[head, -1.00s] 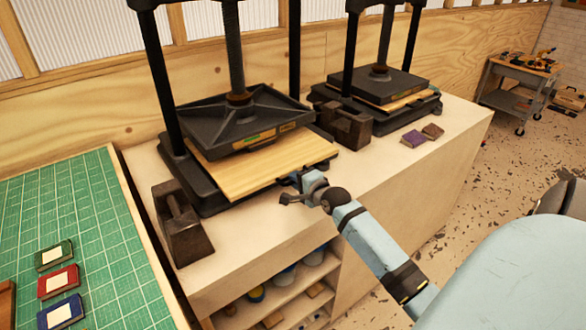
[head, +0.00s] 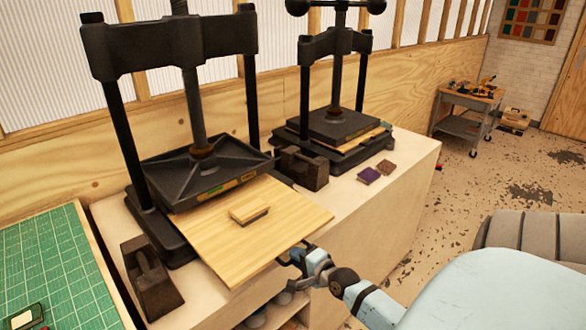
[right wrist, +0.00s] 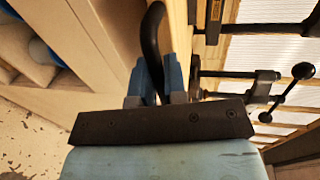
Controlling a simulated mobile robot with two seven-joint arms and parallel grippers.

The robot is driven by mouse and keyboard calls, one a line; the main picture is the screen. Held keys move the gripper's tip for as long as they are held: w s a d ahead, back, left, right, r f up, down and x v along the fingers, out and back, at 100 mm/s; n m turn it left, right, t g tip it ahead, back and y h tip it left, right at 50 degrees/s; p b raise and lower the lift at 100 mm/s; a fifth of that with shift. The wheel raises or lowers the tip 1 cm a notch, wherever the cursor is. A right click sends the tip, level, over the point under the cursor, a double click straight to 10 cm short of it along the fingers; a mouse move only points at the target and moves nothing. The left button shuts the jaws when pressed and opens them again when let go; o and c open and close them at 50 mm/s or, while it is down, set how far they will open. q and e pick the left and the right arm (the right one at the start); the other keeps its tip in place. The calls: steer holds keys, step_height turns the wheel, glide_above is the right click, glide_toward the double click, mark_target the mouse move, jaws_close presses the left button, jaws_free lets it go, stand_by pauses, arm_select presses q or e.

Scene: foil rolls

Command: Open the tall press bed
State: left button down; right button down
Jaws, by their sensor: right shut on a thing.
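The tall press (head: 195,120) stands at the left on the cabinet, with its dark platen (head: 200,170) above its base. Its wooden bed board (head: 280,215) sticks out toward the front, and a small wood-topped block (head: 250,209) lies on it. My right gripper (head: 298,256) is at the board's front right edge. In the right wrist view its blue fingers (right wrist: 158,85) are shut on a dark curved handle (right wrist: 152,40) beside the board's edge. My left gripper is not in view.
A shorter press (head: 335,125) stands to the right, with an iron weight (head: 304,168) in front of it. Another weight (head: 151,277) sits at the tall press's left. Two small books (head: 369,175) lie on the cabinet top. A green cutting mat (head: 50,262) is at the left.

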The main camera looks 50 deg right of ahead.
steer(key=c, duration=1.2)
jaws_free()
steer(key=shift+s, duration=0.15)
steer(key=b+v, duration=0.1)
steer(key=v, duration=1.2)
steer(key=shift+s+b, duration=0.25)
steer(key=shift+b, duration=0.15)
steer(key=shift+a+r, duration=0.1)
